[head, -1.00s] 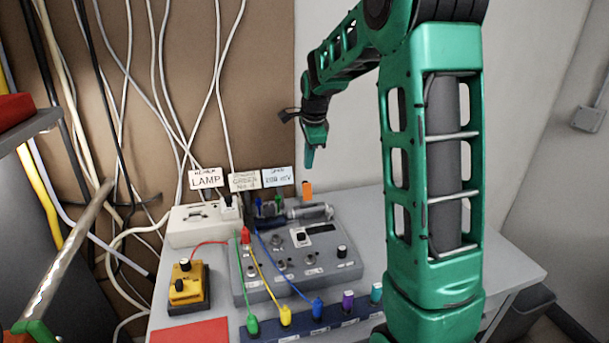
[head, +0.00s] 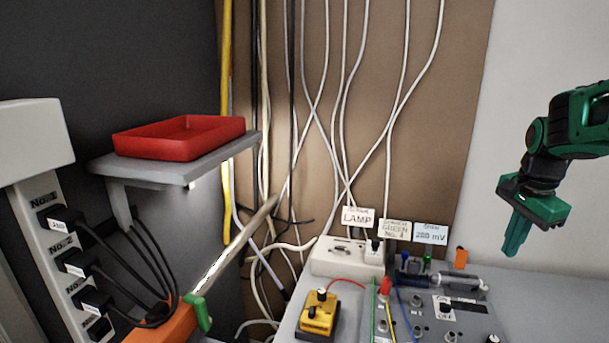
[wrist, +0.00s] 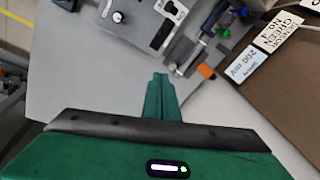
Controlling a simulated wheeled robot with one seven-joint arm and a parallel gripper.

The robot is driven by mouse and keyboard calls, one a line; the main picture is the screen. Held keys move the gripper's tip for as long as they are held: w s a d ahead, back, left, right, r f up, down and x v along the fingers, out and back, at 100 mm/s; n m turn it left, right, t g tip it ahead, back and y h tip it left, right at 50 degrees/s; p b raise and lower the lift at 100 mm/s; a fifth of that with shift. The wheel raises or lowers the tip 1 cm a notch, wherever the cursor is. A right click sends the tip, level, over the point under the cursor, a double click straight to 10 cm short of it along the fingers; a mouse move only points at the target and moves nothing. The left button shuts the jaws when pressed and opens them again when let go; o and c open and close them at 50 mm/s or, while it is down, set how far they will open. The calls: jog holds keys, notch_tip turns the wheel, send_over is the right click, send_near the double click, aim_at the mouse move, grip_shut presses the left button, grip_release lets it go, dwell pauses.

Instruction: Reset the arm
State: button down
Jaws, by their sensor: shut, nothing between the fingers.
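My gripper (head: 514,236) is at the right of the head view, green, with its fingers pointing down. It hangs in the air above the back right of the grey table. Its fingers are together and hold nothing. In the wrist view the shut fingers (wrist: 160,82) point out over the grey tabletop, apart from the devices. The upper part of my arm is outside the head view at the right.
The table bears a grey control box (head: 445,318), a yellow device (head: 318,312) and a white lamp socket box (head: 345,258). Cards, including the LAMP card (head: 357,217), stand behind. A red tray (head: 180,137) sits on a wall shelf. A power strip (head: 60,240) is at left.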

jog(key=s+a+f+n, duration=0.1)
jog(key=s+f+n, duration=0.1)
jog(key=s, duration=0.6)
jog(key=s+a+f+n+g, duration=0.1)
jog(key=s+n, duration=0.3)
jog(key=s, duration=0.5)
jog(key=s+a+f+n+g+y, duration=0.1)
jog(key=s+a+f+n, duration=0.2)
jog(key=s, duration=0.5)
jog(key=shift+s+a+f+n, duration=0.2)
jog(key=shift+f+n, duration=0.1)
jog(key=shift+n, duration=0.1)
jog(key=shift+w+f, duration=0.25)
jog(key=shift+w, duration=0.4)
jog(key=shift+d, duration=0.1)
